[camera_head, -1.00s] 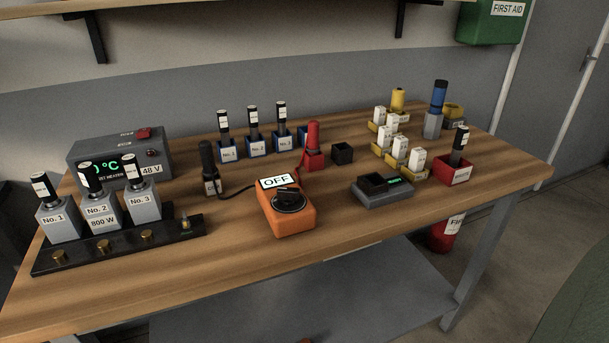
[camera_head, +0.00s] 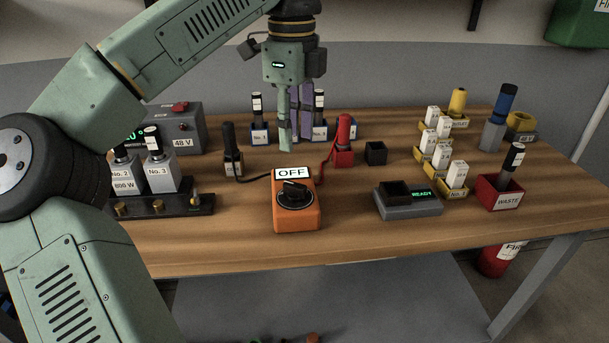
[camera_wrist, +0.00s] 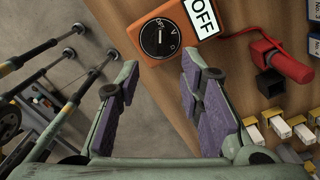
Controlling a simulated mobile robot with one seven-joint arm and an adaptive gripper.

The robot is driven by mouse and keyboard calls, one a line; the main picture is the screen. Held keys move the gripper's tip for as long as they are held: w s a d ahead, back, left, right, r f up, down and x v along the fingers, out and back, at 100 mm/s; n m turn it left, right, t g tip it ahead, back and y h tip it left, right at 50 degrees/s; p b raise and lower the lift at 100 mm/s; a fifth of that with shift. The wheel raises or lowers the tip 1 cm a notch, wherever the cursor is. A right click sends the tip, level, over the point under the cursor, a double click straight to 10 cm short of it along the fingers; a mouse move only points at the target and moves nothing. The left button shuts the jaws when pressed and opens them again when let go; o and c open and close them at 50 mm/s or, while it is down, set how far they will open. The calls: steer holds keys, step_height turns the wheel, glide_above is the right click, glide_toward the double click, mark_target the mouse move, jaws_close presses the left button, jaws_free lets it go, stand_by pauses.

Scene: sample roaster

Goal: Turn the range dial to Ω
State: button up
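The orange meter (camera_head: 297,214) stands on the wooden bench with a white display reading OFF (camera_head: 292,173). Its black round range dial (camera_head: 294,194) is on the top face below the display. In the wrist view the dial (camera_wrist: 160,37) shows at the top, with OFF and V markings beside it; I cannot make out an Ω mark. My gripper (camera_head: 290,146) hangs above and behind the meter, pointing down, apart from the dial. In the wrist view its purple-padded fingers (camera_wrist: 158,95) are spread wide with nothing between them.
A black probe (camera_head: 231,150) and a red probe (camera_head: 344,135) stand in holders, their cables running to the meter. A grey device reading READY (camera_head: 408,207) stands right of the meter. A black heater strip (camera_head: 165,207) is at left. Bench front is clear around the meter.

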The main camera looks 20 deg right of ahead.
mark_target(295, 184)
step_height(295, 184, down, 10)
steer(key=shift+f+p, duration=0.15)
steer(key=shift+p, duration=0.4)
jaws_close()
stand_by(0.4)
